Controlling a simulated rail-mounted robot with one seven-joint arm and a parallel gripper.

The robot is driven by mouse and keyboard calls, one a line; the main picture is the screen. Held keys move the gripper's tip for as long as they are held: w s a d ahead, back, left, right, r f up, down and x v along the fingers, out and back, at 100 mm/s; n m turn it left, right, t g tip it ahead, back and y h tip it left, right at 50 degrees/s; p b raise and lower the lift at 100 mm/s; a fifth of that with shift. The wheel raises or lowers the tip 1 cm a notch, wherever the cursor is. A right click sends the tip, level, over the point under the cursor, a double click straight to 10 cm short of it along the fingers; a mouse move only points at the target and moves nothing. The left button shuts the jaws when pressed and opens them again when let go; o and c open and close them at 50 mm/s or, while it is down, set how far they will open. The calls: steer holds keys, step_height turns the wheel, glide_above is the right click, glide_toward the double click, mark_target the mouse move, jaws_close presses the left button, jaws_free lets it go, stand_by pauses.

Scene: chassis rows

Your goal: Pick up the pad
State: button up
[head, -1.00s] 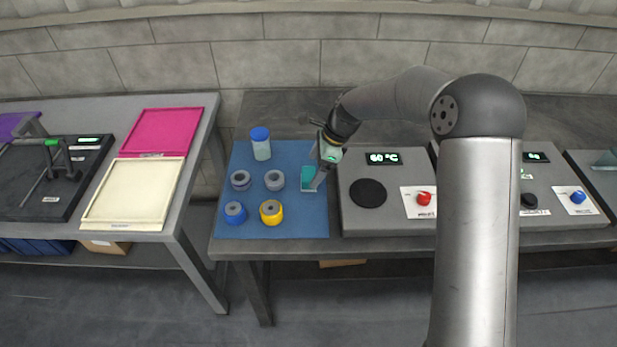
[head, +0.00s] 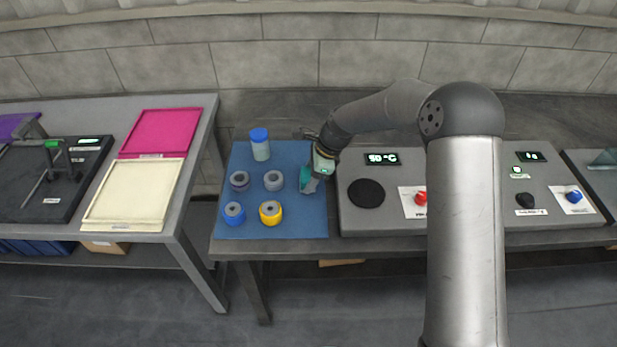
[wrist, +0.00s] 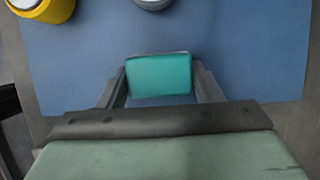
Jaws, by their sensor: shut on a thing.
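The teal pad (wrist: 159,76) is between the two fingers of my gripper (wrist: 160,84) in the wrist view, with the blue mat behind it. My gripper is shut on the pad, with a finger at each side. In the head view the pad (head: 304,174) shows as a small teal patch at my gripper (head: 312,184), over the right part of the mat. My gripper partly hides it there. I cannot tell how far it is above the mat.
The blue mat (head: 256,204) holds a blue-capped jar (head: 260,146), two grey rings (head: 274,180), a blue ring (head: 234,213) and a yellow ring (head: 270,213). A hotplate (head: 357,220) stands close on the right. The mat's front right part is clear.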

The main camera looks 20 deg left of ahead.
steer(key=shift+r, duration=0.1)
steer(key=shift+r, duration=0.2)
step_height(320, 180, up, 2)
steer(key=shift+r, duration=0.1)
steer(key=s+d+r+b, duration=0.3)
steer(key=s+d+r, duration=0.3)
steer(key=d+r, duration=0.4)
steer(key=d, duration=0.2)
steer(key=shift+d, duration=0.4)
steer(key=shift+r, duration=0.1)
